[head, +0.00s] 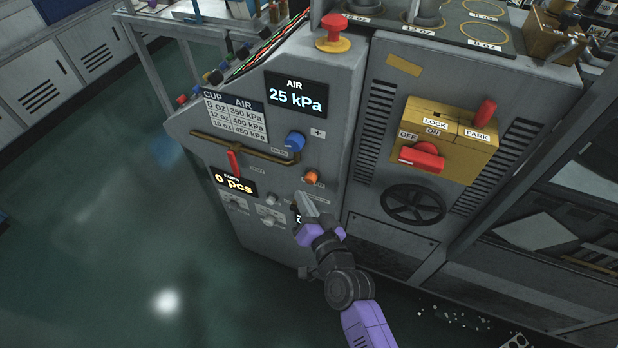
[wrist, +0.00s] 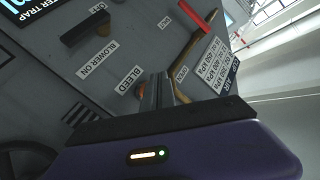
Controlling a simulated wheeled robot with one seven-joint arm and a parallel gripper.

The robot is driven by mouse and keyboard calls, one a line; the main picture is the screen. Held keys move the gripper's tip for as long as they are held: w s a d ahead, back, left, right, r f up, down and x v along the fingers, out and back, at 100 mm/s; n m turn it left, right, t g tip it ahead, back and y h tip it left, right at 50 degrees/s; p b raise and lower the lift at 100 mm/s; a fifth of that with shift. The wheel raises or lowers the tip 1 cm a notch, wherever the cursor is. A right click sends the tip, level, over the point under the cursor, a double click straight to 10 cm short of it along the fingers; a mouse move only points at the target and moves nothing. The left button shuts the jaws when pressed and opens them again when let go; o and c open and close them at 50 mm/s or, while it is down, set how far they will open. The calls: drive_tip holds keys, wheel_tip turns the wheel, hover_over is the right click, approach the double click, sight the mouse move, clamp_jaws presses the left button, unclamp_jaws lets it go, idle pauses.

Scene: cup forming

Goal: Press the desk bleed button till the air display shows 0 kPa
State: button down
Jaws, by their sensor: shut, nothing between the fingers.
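The air display (head: 297,95) on the grey desk panel reads 25 kPa in the head view. Below it is an orange button (head: 312,177). In the wrist view an orange edge (wrist: 138,91) shows beside the BLEED label (wrist: 130,78), mostly hidden by my fingers. My gripper (head: 304,195) is shut and empty, its tips close to the orange button at its lower side. The fingers also show in the wrist view (wrist: 160,78), pointing at the panel. I cannot tell whether they touch the button.
A blue knob (head: 294,141) sits above the orange button, and a brass rail (head: 240,147) with a red lever (head: 233,164) is to the left. A red mushroom button (head: 333,35) is on top. A yellow lock box (head: 436,140) and black handwheel (head: 413,204) are to the right.

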drive_tip(key=s+p, duration=0.1)
drive_tip(key=s+a+p, duration=0.1)
drive_tip(key=s, duration=0.1)
idle(0.9)
